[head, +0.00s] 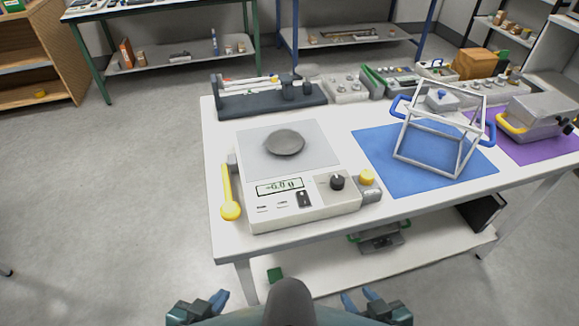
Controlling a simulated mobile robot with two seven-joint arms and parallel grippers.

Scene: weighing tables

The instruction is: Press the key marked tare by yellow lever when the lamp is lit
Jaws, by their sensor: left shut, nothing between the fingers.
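A white scale (290,222) stands on the near white table. A yellow lever (227,185) with a round end hangs down its left side. Its display (279,187) reads about -6.00. Below the display are small dark marks (262,208), too small to read, so I cannot tell which is the tare key. A black switch (304,199) and a black knob (337,182) sit to the right. I cannot make out a lit lamp. My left gripper (215,302) is shut and empty at the bottom edge, apart from the scale. My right gripper (358,300) is there too, its jaw state unclear.
A dark round dish (285,142) rests on the scale's grey plate (255,155). A yellow-topped grey block (368,180) adjoins its right side. A white frame (405,155) with blue handles stands on a blue mat (375,170). A dark rack (235,107) lies behind. Floor at left is clear.

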